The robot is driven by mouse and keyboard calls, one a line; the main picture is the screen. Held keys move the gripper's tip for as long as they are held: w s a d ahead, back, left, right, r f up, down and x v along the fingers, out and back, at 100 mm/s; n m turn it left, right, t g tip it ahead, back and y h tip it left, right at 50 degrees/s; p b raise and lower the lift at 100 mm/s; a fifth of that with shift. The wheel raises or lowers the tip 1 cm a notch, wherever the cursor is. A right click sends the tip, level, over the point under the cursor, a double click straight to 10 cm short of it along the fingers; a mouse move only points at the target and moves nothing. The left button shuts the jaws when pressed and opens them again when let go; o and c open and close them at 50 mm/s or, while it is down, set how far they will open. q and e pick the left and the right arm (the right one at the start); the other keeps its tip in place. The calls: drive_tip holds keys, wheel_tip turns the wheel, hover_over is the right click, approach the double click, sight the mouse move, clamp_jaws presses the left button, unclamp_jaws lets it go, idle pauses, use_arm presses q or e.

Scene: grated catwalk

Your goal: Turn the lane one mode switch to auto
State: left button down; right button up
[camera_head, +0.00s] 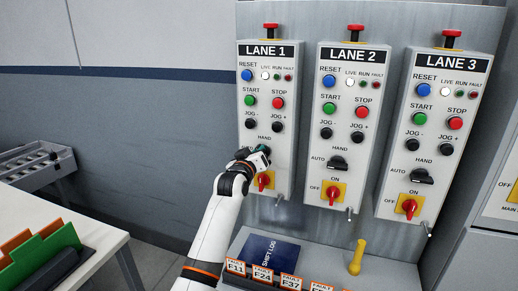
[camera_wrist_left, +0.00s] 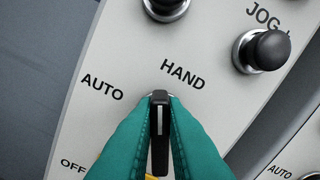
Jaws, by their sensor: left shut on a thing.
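The lane one panel (camera_head: 264,110) stands at the left of the row of lane panels. Its mode switch is mostly hidden by my left gripper (camera_head: 262,158) in the head view. In the left wrist view the black switch handle (camera_wrist_left: 160,132) sits between the two teal fingers of my left gripper (camera_wrist_left: 160,140), which is shut on it. The white mark on the handle points between the HAND label (camera_wrist_left: 183,75) and the AUTO label (camera_wrist_left: 102,88), closer to HAND. My right gripper is not in view.
A red switch on a yellow plate (camera_head: 264,181) sits just below my gripper. A black jog button (camera_wrist_left: 165,6) is above it. The lane two panel (camera_head: 344,120) and lane three panel (camera_head: 432,130) stand to the right. A shelf below holds fault cards (camera_head: 263,274) and a yellow-handled thing (camera_head: 357,257).

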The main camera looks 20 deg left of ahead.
use_arm(q)
drive_tip(key=shift+a+f+n+p, duration=0.2)
drive_tip(key=shift+n+p, duration=0.7)
drive_tip(key=shift+n, duration=1.15)
drive_tip(key=shift+a+f+n+p, duration=0.1)
drive_tip(key=shift+f+n+p, duration=0.15)
drive_tip(key=shift+n+p, duration=1.25)
drive_tip(key=shift+a+f+n+p, duration=0.1)
drive_tip(key=shift+f+n+p, duration=0.15)
drive_tip(key=shift+n, duration=2.4)
drive_tip(key=c, duration=1.5)
unclamp_jaws()
drive_tip(key=shift+s, duration=0.1)
